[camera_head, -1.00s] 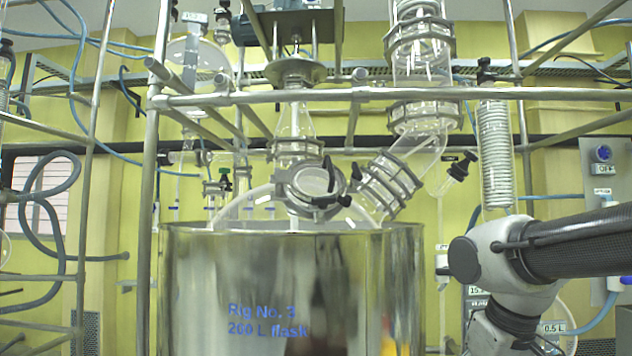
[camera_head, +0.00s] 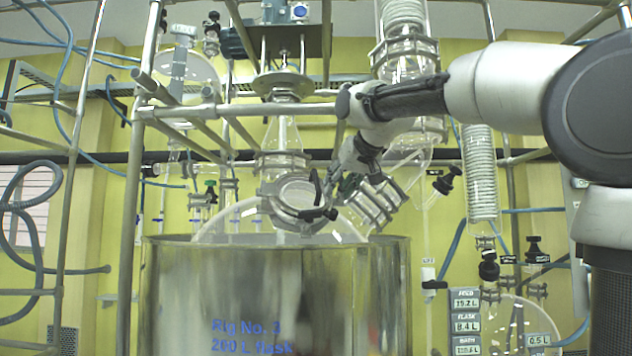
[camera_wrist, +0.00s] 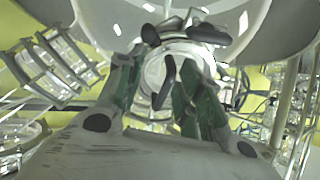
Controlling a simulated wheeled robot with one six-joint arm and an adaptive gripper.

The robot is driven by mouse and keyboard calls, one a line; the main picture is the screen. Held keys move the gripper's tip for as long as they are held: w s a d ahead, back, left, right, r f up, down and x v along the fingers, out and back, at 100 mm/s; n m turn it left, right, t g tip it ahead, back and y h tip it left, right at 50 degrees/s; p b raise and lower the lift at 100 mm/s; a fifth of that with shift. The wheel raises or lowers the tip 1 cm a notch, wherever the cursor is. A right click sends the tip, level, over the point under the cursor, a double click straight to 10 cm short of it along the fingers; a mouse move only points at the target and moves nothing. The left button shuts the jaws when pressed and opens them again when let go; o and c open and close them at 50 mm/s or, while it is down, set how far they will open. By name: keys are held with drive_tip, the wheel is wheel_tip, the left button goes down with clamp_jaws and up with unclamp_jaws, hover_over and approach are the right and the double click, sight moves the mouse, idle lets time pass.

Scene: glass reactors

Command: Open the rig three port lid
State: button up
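The rig three port lid (camera_head: 294,193) is a round glass disc in a metal clamp ring on the flask's front port. It looks shut. A dark handle (camera_head: 316,186) stands at its right side, and black clamp knobs show around the ring. In the wrist view, the lid (camera_wrist: 182,62) is straight ahead, with a dark handle (camera_wrist: 165,84) in front of it. My gripper (camera_wrist: 162,82) has its green-padded fingers apart on either side of that handle; contact cannot be told. In the head view, my gripper (camera_head: 332,188) is just right of the lid, partly hidden by my wrist.
The metal bath (camera_head: 275,295) marked Rig No. 3 stands below. A horizontal frame bar (camera_head: 240,111) runs above the port, behind my wrist. A clamped glass elbow (camera_head: 376,203) is close on the right, and a coil condenser (camera_head: 481,175) hangs farther right.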

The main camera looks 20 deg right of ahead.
sight(318, 178)
drive_tip(key=w+a+r+t, duration=0.1)
drive_tip(key=w+a+r, duration=0.1)
drive_tip(key=w+r, duration=0.25)
drive_tip(key=shift+y, duration=0.4)
drive_tip(key=x, duration=0.6)
drive_tip(key=shift+w+a+r, duration=0.1)
drive_tip(key=shift+w+r, duration=0.05)
drive_tip(key=shift+r, duration=0.05)
clamp_jaws()
